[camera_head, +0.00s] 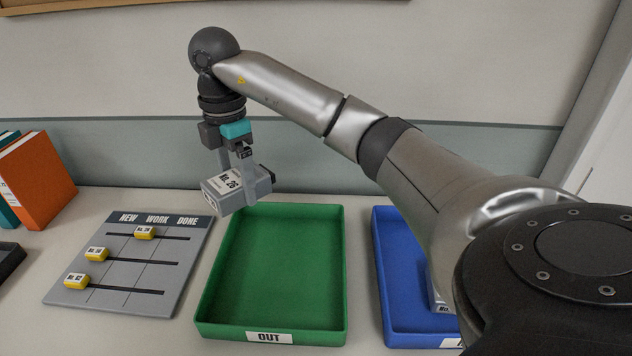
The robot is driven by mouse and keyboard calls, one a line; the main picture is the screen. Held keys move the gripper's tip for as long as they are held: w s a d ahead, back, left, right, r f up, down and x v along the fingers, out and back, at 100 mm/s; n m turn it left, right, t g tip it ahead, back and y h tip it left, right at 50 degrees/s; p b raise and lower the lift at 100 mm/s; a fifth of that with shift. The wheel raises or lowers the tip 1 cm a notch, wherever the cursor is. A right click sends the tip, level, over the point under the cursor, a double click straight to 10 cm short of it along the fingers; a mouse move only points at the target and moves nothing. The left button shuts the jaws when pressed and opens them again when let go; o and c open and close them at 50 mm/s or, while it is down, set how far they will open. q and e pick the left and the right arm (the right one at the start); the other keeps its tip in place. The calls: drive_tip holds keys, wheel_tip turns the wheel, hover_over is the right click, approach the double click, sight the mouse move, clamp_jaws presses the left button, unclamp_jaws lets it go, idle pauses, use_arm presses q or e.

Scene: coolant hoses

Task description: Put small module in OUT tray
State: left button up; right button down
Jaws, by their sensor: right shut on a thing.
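The small module, a grey box labelled No. 26 (225,193), is held in my right gripper (240,187). The gripper is shut on it, with the fingers reaching down from above. The module hangs tilted near the back left corner of the green OUT tray (338,265), apparently above it. Its exact height over the tray is hard to tell. The OUT tray looks empty. My left gripper is not in view.
A blue tray (385,270) stands to the right, partly hidden by my right arm, with a grey labelled box (440,296) in it. A grey board (180,283) with NEW, WORK and DONE columns and yellow sliders lies left. Binders (42,180) stand far left.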

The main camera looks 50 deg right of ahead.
drive_tip(key=shift+s+d+f, duration=0.15)
drive_tip(key=shift+s+d, duration=0.05)
drive_tip(key=b, duration=0.1)
hover_over(257, 266)
wheel_tip(257, 266, down, 15)
drive_tip(key=shift+r, duration=0.2)
drive_tip(key=shift+f+b, duration=0.3)
drive_tip(key=shift+f, duration=2.25)
drive_tip(key=shift+f, duration=0.1)
unclamp_jaws()
drive_tip(key=shift+f, duration=0.1)
drive_tip(key=shift+r, duration=0.2)
wheel_tip(257, 266, up, 12)
drive_tip(key=shift+p, duration=0.35)
